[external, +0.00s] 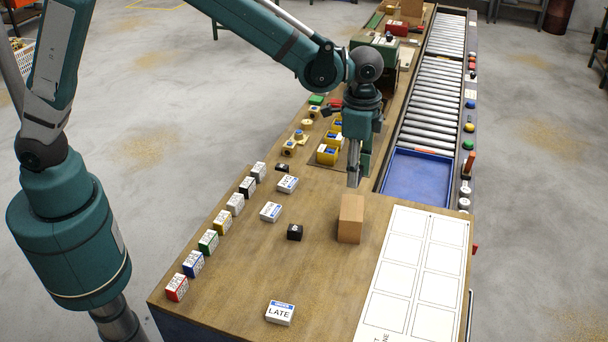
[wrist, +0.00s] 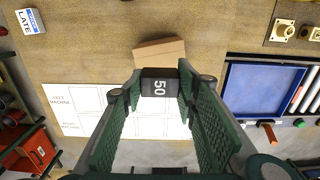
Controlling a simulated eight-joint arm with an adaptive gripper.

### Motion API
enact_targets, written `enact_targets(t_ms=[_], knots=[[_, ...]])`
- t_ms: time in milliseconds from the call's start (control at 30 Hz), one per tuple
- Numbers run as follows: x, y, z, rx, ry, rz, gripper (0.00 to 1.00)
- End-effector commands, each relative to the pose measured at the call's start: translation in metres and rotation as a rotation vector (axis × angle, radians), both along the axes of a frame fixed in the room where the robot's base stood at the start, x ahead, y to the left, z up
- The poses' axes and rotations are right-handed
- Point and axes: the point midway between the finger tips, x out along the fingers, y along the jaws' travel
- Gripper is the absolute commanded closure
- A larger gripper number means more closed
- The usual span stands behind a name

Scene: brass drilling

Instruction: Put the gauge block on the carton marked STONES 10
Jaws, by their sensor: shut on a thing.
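My gripper (wrist: 160,95) is shut on a dark block marked 50 (wrist: 160,88), which shows between the fingertips in the wrist view. I cannot tell for sure that it is the gauge block. In the external view my gripper (external: 355,175) points down just behind and above a plain brown box (external: 350,222); the box also shows beyond the held block in the wrist view (wrist: 160,50). A row of small cartons with coloured sides stands along the left edge, including red (external: 177,288), blue (external: 193,263) and green (external: 208,241). Their print is too small to read, so I cannot pick out STONES 10.
Small black blocks (external: 295,232) and white labelled boxes (external: 280,313) lie on the bench. A white sheet with outlined rectangles (external: 416,275) covers the front right.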

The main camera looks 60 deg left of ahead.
Motion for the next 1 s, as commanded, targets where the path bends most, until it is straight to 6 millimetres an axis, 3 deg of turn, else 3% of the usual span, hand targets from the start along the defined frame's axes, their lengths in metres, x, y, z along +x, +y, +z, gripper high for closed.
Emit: enact_targets(t_ms=[400,1000], knots=[[0.000,0.000,-0.049,0.000,0.000,0.000,0.90],[0.000,0.000,-0.064,0.000,0.000,0.000,0.90]])
